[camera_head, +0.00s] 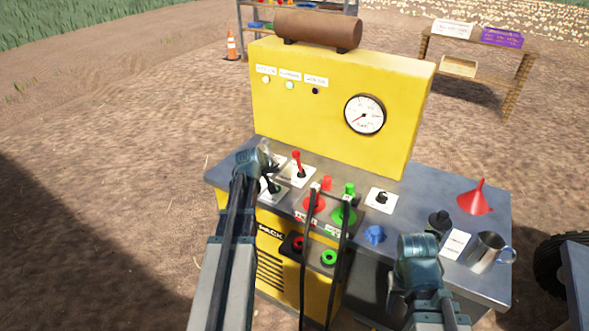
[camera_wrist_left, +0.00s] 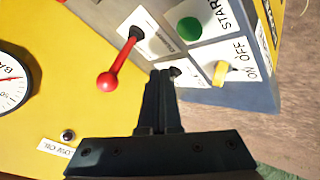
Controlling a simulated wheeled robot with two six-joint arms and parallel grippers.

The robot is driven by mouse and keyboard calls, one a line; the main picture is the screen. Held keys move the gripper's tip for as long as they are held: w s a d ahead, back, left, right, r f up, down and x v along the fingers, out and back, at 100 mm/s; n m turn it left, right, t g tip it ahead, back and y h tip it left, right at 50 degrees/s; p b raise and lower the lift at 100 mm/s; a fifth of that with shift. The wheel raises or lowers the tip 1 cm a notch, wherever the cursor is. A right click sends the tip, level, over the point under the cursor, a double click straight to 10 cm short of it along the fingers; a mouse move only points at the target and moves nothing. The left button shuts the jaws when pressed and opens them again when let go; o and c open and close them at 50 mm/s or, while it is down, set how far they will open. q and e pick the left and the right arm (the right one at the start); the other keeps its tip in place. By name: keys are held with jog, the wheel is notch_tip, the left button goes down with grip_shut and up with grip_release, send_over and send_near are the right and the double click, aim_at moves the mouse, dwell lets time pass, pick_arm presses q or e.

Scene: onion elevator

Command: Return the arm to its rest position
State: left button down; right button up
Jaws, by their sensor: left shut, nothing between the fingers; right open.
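My left gripper (camera_head: 272,163) is over the left end of the grey console top (camera_head: 455,270), next to a red-knobbed lever (camera_head: 297,163). In the left wrist view the left gripper (camera_wrist_left: 164,75) has its fingers together with nothing between them. The red lever (camera_wrist_left: 110,75) stands just left of the fingertips there, apart from them. A green START button (camera_wrist_left: 188,27) and a yellow ON/OFF switch (camera_wrist_left: 220,72) lie beyond. My right gripper (camera_head: 418,248) is low over the console's front right, open; its fingers are hard to make out.
A yellow panel (camera_head: 285,120) with a gauge (camera_head: 365,115) rises behind the console. Red (camera_head: 314,203) and green (camera_head: 344,212) couplings with black hoses stand mid-console. A blue knob (camera_head: 375,234), red funnel (camera_head: 475,198) and metal mug (camera_head: 487,252) are near my right gripper.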

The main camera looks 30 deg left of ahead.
pick_arm(q)
jog(key=shift+d, duration=0.1)
jog(key=s+d+f+m+g, duration=0.1)
jog(key=s+d, duration=0.1)
jog(key=d, duration=0.2)
jog(key=s+d+f+m+g+h, duration=0.1)
jog(key=s+d+m, duration=0.1)
jog(key=d, duration=0.3)
jog(key=s+d+f+m+g, duration=0.1)
jog(key=s+d+f, duration=0.1)
jog(key=d, duration=0.3)
jog(key=shift+s+d+m+h, duration=0.15)
jog(key=shift+s+m+h, duration=0.2)
jog(key=shift+m+h, duration=0.05)
jog(key=s+d+f+m+g+y, duration=0.2)
jog(key=s+d+m+g, duration=0.4)
jog(key=s+d, duration=1.3)
jog(key=d+m, duration=0.3)
jog(key=shift+s+f+g, duration=0.25)
jog(key=shift+g, duration=0.05)
